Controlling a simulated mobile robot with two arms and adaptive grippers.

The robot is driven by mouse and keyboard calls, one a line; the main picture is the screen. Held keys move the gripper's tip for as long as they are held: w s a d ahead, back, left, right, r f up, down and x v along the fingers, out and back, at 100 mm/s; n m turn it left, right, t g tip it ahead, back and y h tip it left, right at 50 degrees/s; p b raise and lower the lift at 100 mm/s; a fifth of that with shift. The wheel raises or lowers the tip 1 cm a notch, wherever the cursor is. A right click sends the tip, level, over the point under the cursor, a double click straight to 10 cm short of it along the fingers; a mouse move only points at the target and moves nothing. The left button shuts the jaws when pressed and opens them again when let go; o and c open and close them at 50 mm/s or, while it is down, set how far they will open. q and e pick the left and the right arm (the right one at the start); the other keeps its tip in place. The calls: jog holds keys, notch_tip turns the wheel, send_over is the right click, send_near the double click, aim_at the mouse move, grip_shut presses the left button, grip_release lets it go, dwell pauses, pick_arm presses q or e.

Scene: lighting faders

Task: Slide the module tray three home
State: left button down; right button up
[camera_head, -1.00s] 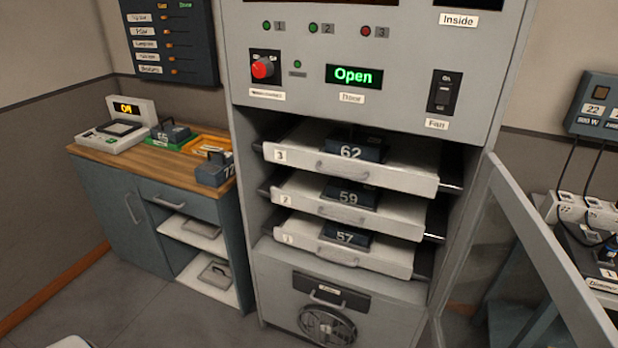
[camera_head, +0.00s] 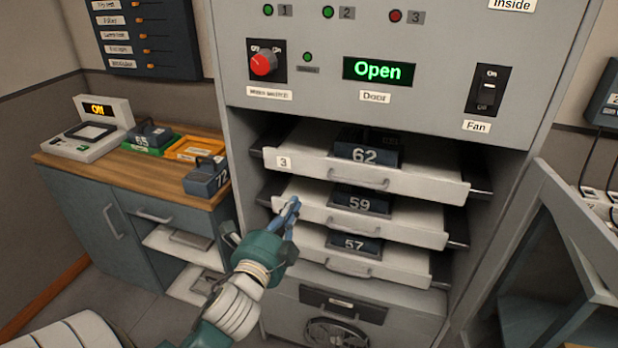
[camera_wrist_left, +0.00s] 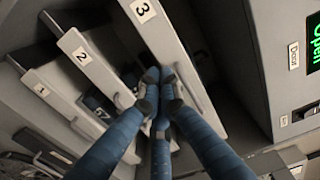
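Module tray three (camera_head: 430,183) is the top white tray in the open cabinet, with a "3" label, a bar handle and the dark module 62 (camera_head: 366,153) on it. It sticks out on its dark rails. It also shows in the wrist view (camera_wrist_left: 180,55), with its "3" label at the top. My left gripper (camera_head: 292,206) is just below the left part of tray three, in front of tray two. Its fingers are closed together with nothing visible between them; in the wrist view the fingertips (camera_wrist_left: 158,80) are near tray three's handle. I cannot tell whether they touch. My right gripper is out of view.
Tray two (camera_head: 420,230) with module 59 and tray one (camera_head: 415,270) with module 57 sit below. Lamp 3 (camera_head: 395,15) is red; lamps 1 and 2 are green. The cabinet door (camera_head: 565,225) stands open at right. A wooden-topped counter (camera_head: 100,180) is at left.

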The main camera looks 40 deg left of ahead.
aim_at(312, 170)
pick_arm(q)
jog(key=p+x, duration=0.2)
jog(key=x, duration=0.9)
jog(key=shift+w+a, duration=0.1)
jog(key=shift+w+a+f, duration=0.1)
jog(key=shift+w, duration=0.3)
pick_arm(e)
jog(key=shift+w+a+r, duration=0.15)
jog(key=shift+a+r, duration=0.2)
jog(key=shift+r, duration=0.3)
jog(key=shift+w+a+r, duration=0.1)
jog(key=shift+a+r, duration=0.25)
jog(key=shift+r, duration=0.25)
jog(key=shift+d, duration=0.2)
pick_arm(q)
jog(key=x, duration=0.3)
jog(key=shift+s, duration=0.1)
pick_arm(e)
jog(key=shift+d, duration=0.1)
pick_arm(q)
jog(key=shift+r, duration=0.25)
